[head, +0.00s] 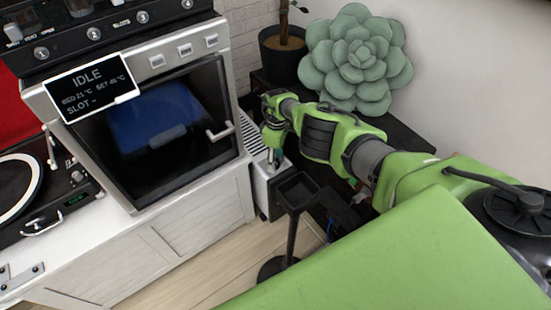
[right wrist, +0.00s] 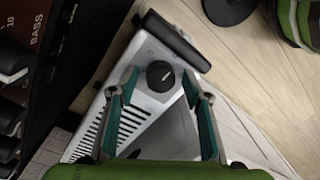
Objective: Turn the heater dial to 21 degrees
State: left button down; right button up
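The heater (head: 262,186) is a pale box with a slotted grille, standing beside the oven cabinet in the head view. Its top panel also shows in the right wrist view (right wrist: 146,52). The heater dial (right wrist: 160,75) is a round black knob with a white pointer mark turned to the upper right; no scale numbers can be read. My right gripper (head: 271,158) points down over the heater. In the right wrist view its open fingers (right wrist: 160,83) stand on both sides of the dial, with a visible gap on each side. My left gripper is not in view.
An oven (head: 160,125) with an "IDLE" display (head: 90,86) stands left of the heater. A turntable (head: 25,190) is at far left. A dark stand (head: 292,225) rises in front of the heater. A succulent (head: 357,62) and a plant pot (head: 283,52) are behind my right arm.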

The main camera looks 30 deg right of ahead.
jog(key=n+b, duration=0.2)
jog(key=n, duration=0.3)
jog(key=shift+f, duration=0.2)
jog(key=n+b, duration=0.3)
jog(key=n, duration=0.3)
jog(key=shift+w, duration=0.2)
jog(key=n+b, duration=0.3)
jog(key=n, duration=0.2)
jog(key=shift+a+n+h, duration=0.1)
jog(key=shift+n+h, duration=0.3)
jog(key=n+b, duration=0.3)
jog(key=n, duration=0.2)
notch_tip(320, 180, up, 14)
jog(key=p, duration=0.4)
jog(key=shift+w+a, duration=0.25)
jog(key=shift+a, duration=0.2)
jog(key=shift+r, duration=0.15)
